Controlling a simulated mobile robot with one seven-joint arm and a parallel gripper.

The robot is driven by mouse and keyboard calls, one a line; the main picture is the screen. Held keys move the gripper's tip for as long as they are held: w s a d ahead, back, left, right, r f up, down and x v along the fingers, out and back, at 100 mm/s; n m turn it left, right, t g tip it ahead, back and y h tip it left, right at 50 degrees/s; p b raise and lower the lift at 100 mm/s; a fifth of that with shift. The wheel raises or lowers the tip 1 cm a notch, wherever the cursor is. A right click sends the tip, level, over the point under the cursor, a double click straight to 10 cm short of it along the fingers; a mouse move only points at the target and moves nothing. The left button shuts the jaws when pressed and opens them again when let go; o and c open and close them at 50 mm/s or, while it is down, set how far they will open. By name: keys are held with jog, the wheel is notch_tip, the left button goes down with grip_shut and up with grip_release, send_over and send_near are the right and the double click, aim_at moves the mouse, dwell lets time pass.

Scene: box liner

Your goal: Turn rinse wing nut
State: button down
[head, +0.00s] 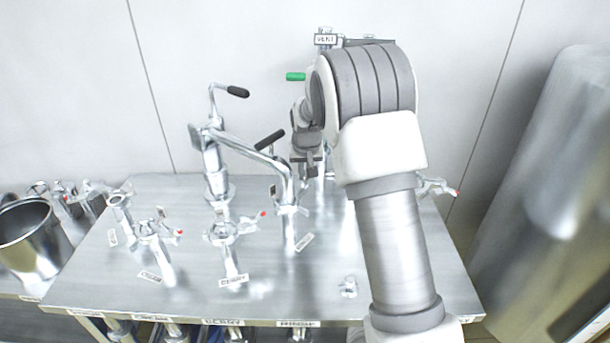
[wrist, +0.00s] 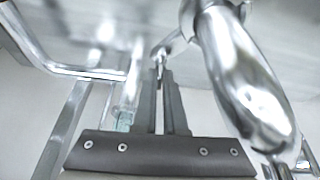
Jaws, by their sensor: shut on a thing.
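My gripper (wrist: 163,78) has its two fingers close together, shut on a small metal wing nut (wrist: 158,60) at their tips. The nut joins a shiny curved metal fitting beside it. In the head view my gripper (head: 307,172) points down behind the bent end of a chrome spout (head: 255,153). There the nut is hidden by the gripper and spout.
Several chrome valves, some with red-tipped handles (head: 225,233), stand on the steel counter (head: 200,300). A VENT valve (head: 325,40) rises behind my arm. A steel pot (head: 32,243) is at left. A large cylinder (head: 560,190) stands at right.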

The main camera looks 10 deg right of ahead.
jog(key=shift+m+h, duration=0.3)
jog(key=shift+m, duration=0.4)
jog(key=c, duration=1)
grip_release()
jog(key=v, duration=1.7)
jog(key=shift+w+a+r, duration=0.1)
jog(key=shift+a+r, duration=0.1)
jog(key=shift+r, duration=0.1)
